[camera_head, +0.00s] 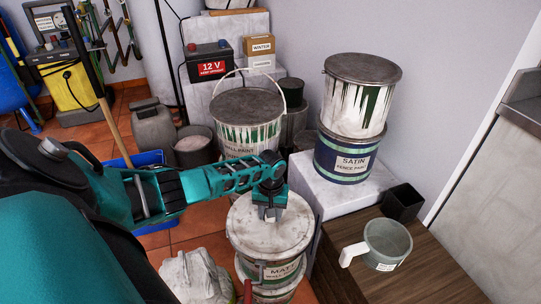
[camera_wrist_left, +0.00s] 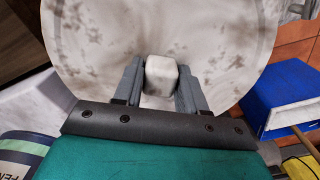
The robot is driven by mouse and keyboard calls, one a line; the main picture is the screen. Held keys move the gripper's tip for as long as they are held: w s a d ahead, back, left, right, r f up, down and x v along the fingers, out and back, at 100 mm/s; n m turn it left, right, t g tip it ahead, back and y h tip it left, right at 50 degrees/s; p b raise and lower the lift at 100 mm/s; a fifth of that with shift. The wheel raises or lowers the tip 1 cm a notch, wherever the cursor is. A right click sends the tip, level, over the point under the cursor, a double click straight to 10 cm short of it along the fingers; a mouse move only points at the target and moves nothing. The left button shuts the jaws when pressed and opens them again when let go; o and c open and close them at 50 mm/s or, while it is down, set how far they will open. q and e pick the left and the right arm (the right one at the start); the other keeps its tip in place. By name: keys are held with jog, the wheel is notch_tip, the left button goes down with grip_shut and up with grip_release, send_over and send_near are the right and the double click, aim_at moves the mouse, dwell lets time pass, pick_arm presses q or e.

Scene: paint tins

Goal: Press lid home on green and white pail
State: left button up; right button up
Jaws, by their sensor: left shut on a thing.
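A pail with a pale, stained lid (camera_head: 245,240) stands below my left gripper, with a green and white side (camera_head: 297,265) and a label reading MATT. My left gripper (camera_head: 271,212) points down over the lid, near its middle. Its fingers are shut on a small whitish block (camera_wrist_left: 161,77), which shows against the lid (camera_wrist_left: 90,50) in the left wrist view. I cannot tell whether the block is part of the lid or whether the lid is fully seated. My right gripper is not in view.
A drip-marked pail (camera_head: 248,138) with a raised handle stands behind. Another drip-marked tin (camera_head: 352,100) sits on a blue SATIN tin (camera_head: 342,160) on a white block. A mug (camera_head: 386,245) and black box (camera_head: 402,203) are on the wooden top. A white bag (camera_head: 193,277) lies in front.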

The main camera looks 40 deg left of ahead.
pick_arm(q)
jog(key=shift+f, duration=0.15)
jog(key=o, duration=1)
jog(key=shift+c, duration=0.2)
jog(key=shift+f, duration=0.1)
notch_tip(320, 180, up, 13)
jog(key=p, duration=0.6)
jog(key=shift+d, duration=0.1)
